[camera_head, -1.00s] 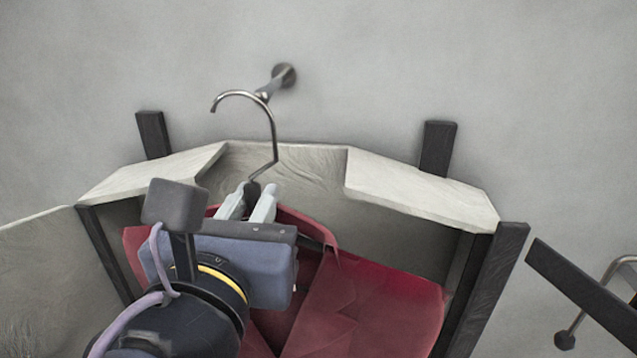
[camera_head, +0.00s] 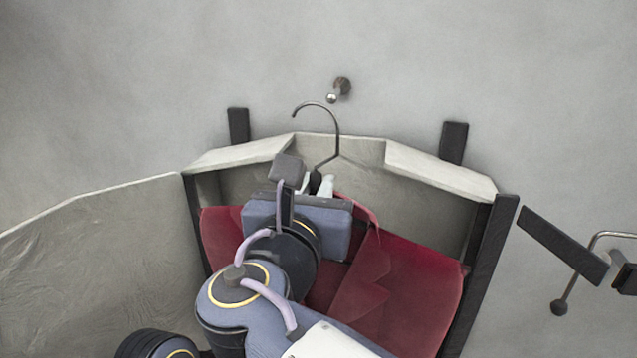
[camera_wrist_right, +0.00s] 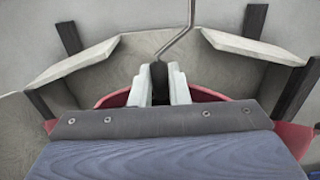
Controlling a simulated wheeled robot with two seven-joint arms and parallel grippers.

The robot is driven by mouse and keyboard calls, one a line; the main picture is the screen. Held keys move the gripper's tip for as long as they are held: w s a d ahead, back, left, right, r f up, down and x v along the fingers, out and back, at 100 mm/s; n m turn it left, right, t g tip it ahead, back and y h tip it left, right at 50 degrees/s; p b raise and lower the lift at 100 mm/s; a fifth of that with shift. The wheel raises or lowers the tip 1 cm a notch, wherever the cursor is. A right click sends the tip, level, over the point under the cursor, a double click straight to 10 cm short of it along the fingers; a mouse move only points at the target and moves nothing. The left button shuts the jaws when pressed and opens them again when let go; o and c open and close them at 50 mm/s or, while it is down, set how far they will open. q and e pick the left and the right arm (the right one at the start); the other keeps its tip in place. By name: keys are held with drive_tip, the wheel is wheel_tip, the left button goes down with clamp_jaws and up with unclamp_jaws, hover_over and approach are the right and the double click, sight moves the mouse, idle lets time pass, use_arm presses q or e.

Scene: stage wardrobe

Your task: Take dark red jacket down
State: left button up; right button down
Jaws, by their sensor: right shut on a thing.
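The dark red jacket (camera_head: 395,295) hangs from a metal hanger, its upper part showing on both sides of my right arm. The hanger's hook (camera_head: 336,130) stands clear of the wall peg (camera_head: 337,90), below it and to the left. My right gripper (camera_head: 321,185) is shut on the hanger's neck, just above the jacket's collar. The right wrist view shows the two pale fingers (camera_wrist_right: 160,88) on either side of the dark neck, with the hanger's wire (camera_wrist_right: 181,35) rising above. The jacket's middle is hidden behind my gripper and arm. My left gripper is not in view.
A pale angular panel with dark posts (camera_head: 450,185) surrounds the jacket, in front of the grey wall. A large pale panel (camera_head: 95,250) stands at left. A dark bar (camera_head: 562,243) and a metal rod with a ball end (camera_head: 560,307) are at right.

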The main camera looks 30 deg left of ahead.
drive_tip(key=b+v, duration=0.2)
drive_tip(key=v, duration=0.8)
drive_tip(key=shift+s+d, duration=0.2)
drive_tip(key=shift+s, duration=0.15)
